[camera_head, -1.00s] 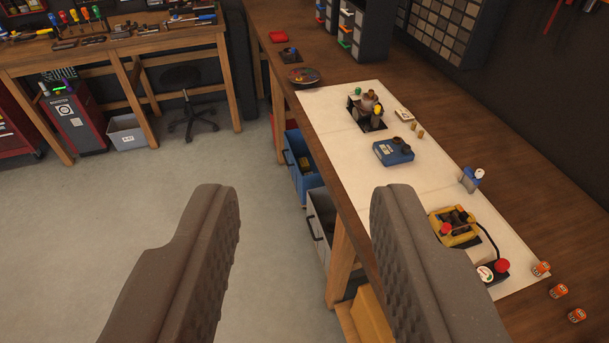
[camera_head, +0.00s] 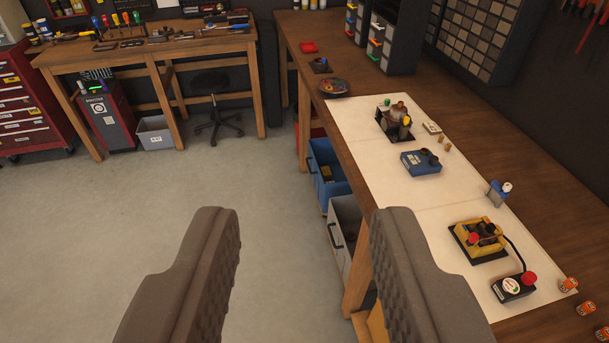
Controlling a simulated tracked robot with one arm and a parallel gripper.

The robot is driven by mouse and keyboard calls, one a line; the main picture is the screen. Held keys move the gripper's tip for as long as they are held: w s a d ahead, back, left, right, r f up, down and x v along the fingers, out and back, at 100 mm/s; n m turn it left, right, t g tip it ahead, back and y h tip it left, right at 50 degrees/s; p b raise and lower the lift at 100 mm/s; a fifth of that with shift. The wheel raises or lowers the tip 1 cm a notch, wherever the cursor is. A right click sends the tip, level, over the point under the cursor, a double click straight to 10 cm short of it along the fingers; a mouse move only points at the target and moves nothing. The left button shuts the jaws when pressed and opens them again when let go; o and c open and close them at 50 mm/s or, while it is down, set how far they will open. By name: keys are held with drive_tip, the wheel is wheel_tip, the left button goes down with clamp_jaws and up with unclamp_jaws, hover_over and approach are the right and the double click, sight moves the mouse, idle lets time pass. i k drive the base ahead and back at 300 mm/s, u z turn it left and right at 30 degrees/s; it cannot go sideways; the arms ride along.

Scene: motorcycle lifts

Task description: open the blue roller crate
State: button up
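The blue roller crate (camera_head: 327,181) stands on the floor under the long wooden workbench, right of the picture's middle. It is a blue open-topped bin with a dark handle on its left face and something yellow inside. The bench edge hides part of it. My gripper (camera_head: 305,225) is open and empty, its two grey ribbed fingers wide apart in the foreground. The crate appears beyond the fingers, well ahead of them and not touched.
A wooden leg (camera_head: 357,275) is close by. Tools and parts sit on the white mat (camera_head: 440,190). The concrete floor (camera_head: 110,230) at left is clear.

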sight(321, 154)
drive_tip(key=i, duration=0.95)
drive_tip(key=u, duration=0.8)
drive_tip(key=i, duration=2.4)
drive_tip(key=z, duration=0.9)
drive_tip(key=k, duration=0.85)
drive_tip(key=z, duration=0.2)
